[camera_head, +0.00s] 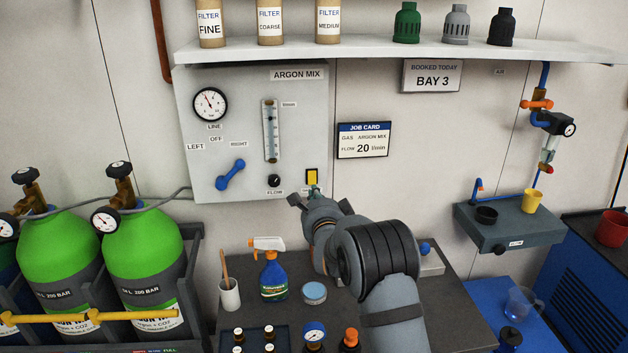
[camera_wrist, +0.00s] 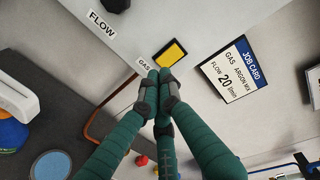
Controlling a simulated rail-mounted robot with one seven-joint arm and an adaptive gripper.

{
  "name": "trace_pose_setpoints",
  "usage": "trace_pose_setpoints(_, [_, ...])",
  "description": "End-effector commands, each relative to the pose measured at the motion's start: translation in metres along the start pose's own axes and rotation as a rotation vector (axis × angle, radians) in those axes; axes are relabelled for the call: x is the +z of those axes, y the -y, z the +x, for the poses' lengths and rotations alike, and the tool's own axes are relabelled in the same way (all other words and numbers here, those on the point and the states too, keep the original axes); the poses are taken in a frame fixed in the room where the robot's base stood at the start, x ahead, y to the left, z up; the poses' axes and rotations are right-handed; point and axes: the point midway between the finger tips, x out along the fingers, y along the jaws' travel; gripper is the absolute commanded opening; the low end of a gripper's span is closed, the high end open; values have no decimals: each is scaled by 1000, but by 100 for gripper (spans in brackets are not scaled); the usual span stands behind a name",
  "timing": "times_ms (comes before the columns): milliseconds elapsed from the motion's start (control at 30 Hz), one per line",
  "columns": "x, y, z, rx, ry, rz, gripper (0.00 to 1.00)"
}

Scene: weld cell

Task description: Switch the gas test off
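The argon mix panel (camera_head: 235,160) is on the wall. At its lower right is a yellow switch (camera_head: 312,177) in a dark frame, which also shows in the wrist view (camera_wrist: 171,52). A label beside it reads "GAS"; the rest is hidden by my fingers. My gripper (camera_head: 313,190) is just below the switch, pointing up at the panel. In the wrist view my gripper (camera_wrist: 158,78) has its green fingers drawn together with dark tips side by side, empty, just below the switch. I cannot tell whether the tips touch it.
Left of the switch are the black flow knob (camera_head: 274,181), the flow tube (camera_head: 270,131) and the blue selector lever (camera_head: 230,174). The job card (camera_head: 363,140) is to the right. Below, a spray bottle (camera_head: 271,272) and a round tin (camera_head: 314,292) stand on the bench.

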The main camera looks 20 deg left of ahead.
Motion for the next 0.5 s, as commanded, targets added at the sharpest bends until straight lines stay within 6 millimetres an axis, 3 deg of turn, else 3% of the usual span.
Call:
trace_pose_setpoints(200, [0,2,21,1,0,0,0])
trace_pose_setpoints(500, [0,0,28,-1,0,0,0])
